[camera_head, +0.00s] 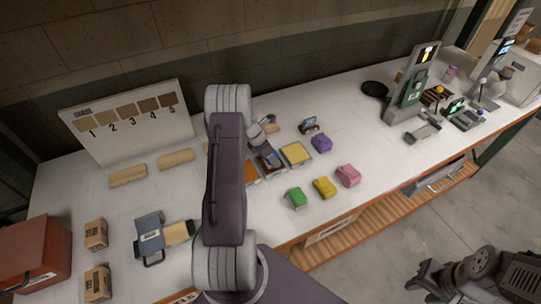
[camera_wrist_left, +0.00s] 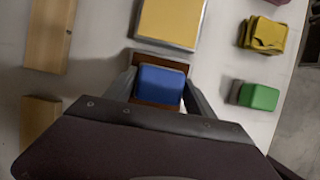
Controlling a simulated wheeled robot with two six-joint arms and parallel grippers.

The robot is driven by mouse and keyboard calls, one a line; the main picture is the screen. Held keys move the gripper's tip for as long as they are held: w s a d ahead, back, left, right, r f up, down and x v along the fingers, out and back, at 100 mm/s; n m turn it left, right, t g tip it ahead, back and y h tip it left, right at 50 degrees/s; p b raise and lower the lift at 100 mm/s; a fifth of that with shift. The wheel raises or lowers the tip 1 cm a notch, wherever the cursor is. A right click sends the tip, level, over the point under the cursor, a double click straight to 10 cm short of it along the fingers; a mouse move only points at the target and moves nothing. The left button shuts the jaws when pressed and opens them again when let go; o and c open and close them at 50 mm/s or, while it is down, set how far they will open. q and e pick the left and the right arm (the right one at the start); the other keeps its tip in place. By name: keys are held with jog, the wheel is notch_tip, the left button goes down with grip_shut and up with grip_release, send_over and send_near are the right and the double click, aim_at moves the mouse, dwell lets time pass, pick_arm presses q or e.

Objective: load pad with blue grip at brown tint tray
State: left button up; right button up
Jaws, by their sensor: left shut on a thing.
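The pad with the blue grip (camera_wrist_left: 160,85) is between the two fingers of my left gripper (camera_wrist_left: 160,92), which is shut on it. The brown tint tray (camera_wrist_left: 160,60) shows as a brown strip behind and below the pad; I cannot tell whether the pad touches the tint. In the head view, the blue grip (camera_head: 272,157) shows beside my left arm, between the orange tray (camera_head: 251,173) and the yellow tray (camera_head: 296,153). My left arm hides part of the trays. My right gripper (camera_head: 418,276) is open and empty over the floor at the lower right.
A numbered swatch board (camera_head: 128,121) stands at the back left.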

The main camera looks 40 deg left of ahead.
pick_arm(q)
notch_tip(320, 180, up, 7)
jog(key=p, duration=0.5)
jog(key=shift+f+p, duration=0.15)
jog(key=shift+p, duration=0.15)
jog(key=shift+f, duration=0.1)
